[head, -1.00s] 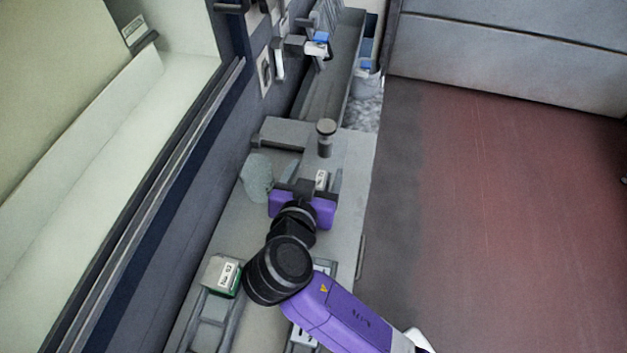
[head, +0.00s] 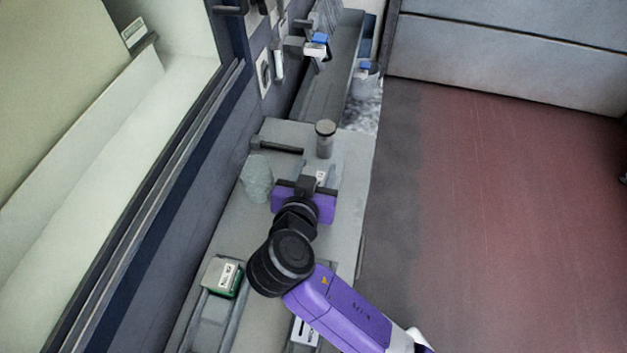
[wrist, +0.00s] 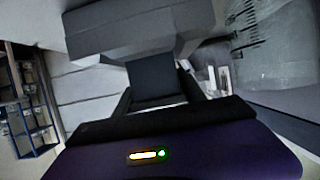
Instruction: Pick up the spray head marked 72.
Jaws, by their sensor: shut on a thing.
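My gripper (head: 306,184) is over the far part of the grey bench in the head view, shut on a small pale-grey piece with a white label (head: 320,177). I take this piece for the spray head, but the mark on its label is too small to read. In the wrist view, a wide grey block with a darker neck (wrist: 155,80) stands just ahead of my palm, between the fingers. My gripper hides much of the held piece in the head view, and I cannot tell whether it is clear of the bench.
A labelled grey-and-green block (head: 222,276) sits nearer. Reddish floor (head: 510,220) lies open at right.

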